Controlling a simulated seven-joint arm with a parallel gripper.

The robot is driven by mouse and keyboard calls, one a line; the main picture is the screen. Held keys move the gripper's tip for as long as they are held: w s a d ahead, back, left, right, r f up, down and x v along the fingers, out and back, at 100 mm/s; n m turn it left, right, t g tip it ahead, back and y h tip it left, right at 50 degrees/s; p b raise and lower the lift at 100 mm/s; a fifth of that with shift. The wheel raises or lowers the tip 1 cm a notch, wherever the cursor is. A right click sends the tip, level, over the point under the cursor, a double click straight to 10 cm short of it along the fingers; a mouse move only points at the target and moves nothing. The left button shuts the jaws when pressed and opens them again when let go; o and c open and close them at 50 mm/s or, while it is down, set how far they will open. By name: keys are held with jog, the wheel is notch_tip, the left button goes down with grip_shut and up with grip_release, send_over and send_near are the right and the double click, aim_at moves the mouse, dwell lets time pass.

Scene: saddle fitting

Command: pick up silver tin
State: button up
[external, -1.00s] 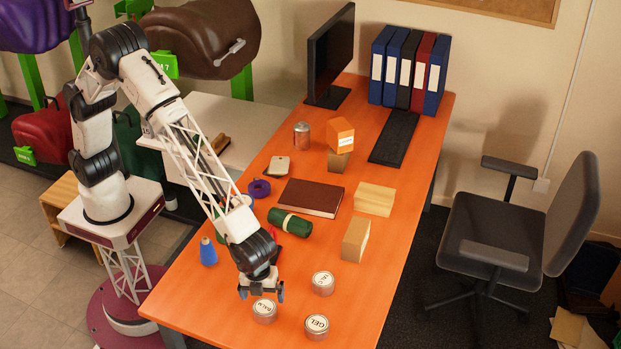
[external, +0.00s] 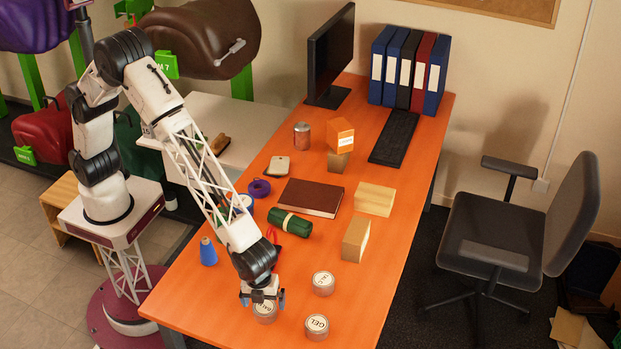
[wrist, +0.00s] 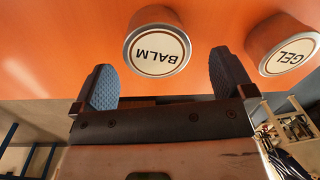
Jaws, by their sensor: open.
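Three round silver tins with white lids stand at the near end of the orange desk: the BALM tin (external: 265,314), the GEL tin (external: 317,327) and a third tin (external: 323,284) whose label I cannot read clearly. My gripper (external: 263,299) is open and empty just above the BALM tin and partly hides it in the external view. In the wrist view, the BALM tin (wrist: 157,50) lies ahead of my gripper (wrist: 163,86), between the lines of its two blue-padded fingers. The GEL tin (wrist: 290,48) is to the right, outside the fingers.
On the desk (external: 210,316) behind my gripper are a green roll (external: 290,223), a blue cone-shaped spool (external: 208,252) and a brown book (external: 311,197). A tan box (external: 355,240) stands beyond the third tin. The desk's near left corner is clear.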

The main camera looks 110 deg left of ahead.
aim_at(264, 307)
jog(key=shift+f, duration=2.3)
jog(key=c, duration=1)
jog(key=shift+c, duration=0.2)
jog(key=shift+r, duration=0.15)
jog(key=shift+r, duration=0.8)
notch_tip(264, 307, up, 2)
jog(key=s+a, duration=0.1)
jog(key=s, duration=0.4)
jog(key=s+a, duration=0.2)
jog(key=s, duration=0.3)
jog(key=s+a+r, duration=0.1)
jog(key=s+a, duration=0.1)
jog(key=s, duration=0.3)
jog(key=shift+s+r, duration=0.1)
jog(key=shift+s, duration=0.05)
